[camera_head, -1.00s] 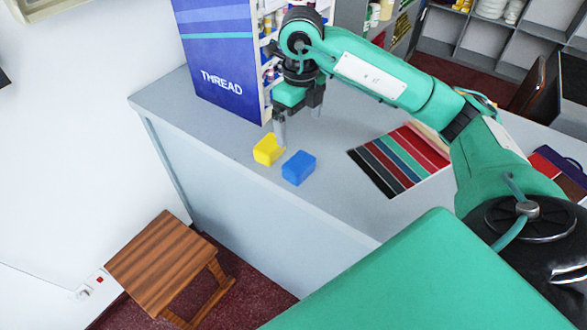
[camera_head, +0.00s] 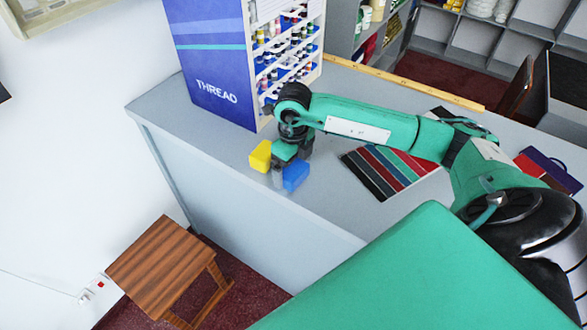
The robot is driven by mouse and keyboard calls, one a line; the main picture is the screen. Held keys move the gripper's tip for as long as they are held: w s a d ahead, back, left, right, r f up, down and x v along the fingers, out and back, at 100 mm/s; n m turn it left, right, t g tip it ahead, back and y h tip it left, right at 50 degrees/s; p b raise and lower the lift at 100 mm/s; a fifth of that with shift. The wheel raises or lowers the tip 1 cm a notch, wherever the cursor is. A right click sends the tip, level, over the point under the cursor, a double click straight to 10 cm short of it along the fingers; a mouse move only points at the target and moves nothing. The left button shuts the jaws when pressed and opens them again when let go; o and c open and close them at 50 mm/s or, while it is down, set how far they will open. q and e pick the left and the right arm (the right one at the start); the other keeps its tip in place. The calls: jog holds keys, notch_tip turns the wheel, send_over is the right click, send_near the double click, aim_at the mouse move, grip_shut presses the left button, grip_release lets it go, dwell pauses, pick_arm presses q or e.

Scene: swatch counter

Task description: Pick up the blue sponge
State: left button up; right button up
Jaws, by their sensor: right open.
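The blue sponge (camera_head: 296,176) lies on the grey counter near its front edge. A yellow sponge (camera_head: 260,156) lies just left of it and a little farther back. My right gripper (camera_head: 280,178) is low over the counter, pointing down, beside and partly over the blue sponge. It is open. One finger shows between the two sponges; the other finger is hidden, and I cannot tell whether the jaws touch the blue sponge. My left gripper is out of view.
A thread display rack (camera_head: 221,80) stands behind the gripper. Striped fabric swatches (camera_head: 385,172) lie to the right, partly under my right arm. A wooden ruler strip (camera_head: 405,82) runs along the far edge. A wooden stool (camera_head: 165,262) stands on the floor in front.

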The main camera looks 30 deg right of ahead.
jog(key=shift+f, duration=0.85)
jog(key=shift+c, duration=0.5)
jog(key=c, duration=0.9)
jog(key=shift+c, duration=0.2)
notch_tip(320, 180, up, 15)
jog(key=b, duration=0.4)
notch_tip(320, 180, up, 5)
send_over(293, 168)
jog(key=shift+p, duration=0.4)
